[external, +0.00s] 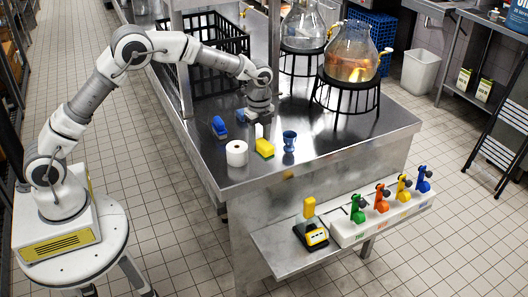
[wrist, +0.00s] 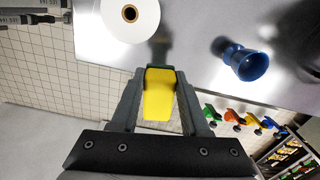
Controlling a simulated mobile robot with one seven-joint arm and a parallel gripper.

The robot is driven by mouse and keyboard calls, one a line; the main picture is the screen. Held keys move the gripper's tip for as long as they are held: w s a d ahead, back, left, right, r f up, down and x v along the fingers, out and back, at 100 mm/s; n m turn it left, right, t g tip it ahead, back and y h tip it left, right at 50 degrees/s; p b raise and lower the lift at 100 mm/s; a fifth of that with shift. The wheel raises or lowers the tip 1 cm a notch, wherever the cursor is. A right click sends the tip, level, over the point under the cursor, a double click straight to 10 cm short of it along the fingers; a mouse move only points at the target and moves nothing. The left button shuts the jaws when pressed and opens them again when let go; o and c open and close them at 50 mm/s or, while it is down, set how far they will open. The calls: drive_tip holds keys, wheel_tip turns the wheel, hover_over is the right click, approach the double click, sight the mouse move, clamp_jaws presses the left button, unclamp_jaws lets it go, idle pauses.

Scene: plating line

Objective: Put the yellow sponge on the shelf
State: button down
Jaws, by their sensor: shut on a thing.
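The yellow sponge (external: 265,148), with a green scouring side, is at the steel counter top (external: 330,150) in the external view. My gripper (external: 262,136) points down from above and is shut on it. In the wrist view the sponge (wrist: 159,95) sits between the two fingers of my gripper (wrist: 160,80). Whether it touches the counter or hangs just above it, I cannot tell. A low steel shelf (external: 275,247) juts out from the front of the counter, below the top.
A white paper roll (external: 236,153) stands left of the sponge and a blue cup (external: 289,141) right of it. A blue brush-like item (external: 219,127) lies behind. Flasks on black stands (external: 345,90) are farther back. The shelf bears a yellow-black device (external: 311,234) and a white rack (external: 385,222) with coloured handles.

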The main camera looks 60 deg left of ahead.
drive_tip(key=s+d+f+m+b, duration=0.2)
drive_tip(key=d+f+m+b, duration=0.7)
drive_tip(key=f+b, duration=0.2)
drive_tip(key=s+d+f+m+b, duration=0.3)
drive_tip(key=d+f+m+b, duration=0.6)
drive_tip(key=f+m+b, duration=0.15)
drive_tip(key=b, duration=0.5)
hover_over(278, 235)
drive_tip(key=shift+n, duration=0.25)
wheel_tip(278, 235, down, 7)
drive_tip(key=shift+d+r, duration=0.15)
drive_tip(key=shift+r, duration=0.05)
drive_tip(key=shift+f+b, duration=0.8)
drive_tip(key=shift+f, duration=1.2)
drive_tip(key=shift+f, duration=0.2)
drive_tip(key=shift+c, duration=2)
unclamp_jaws()
drive_tip(key=shift+r, duration=0.15)
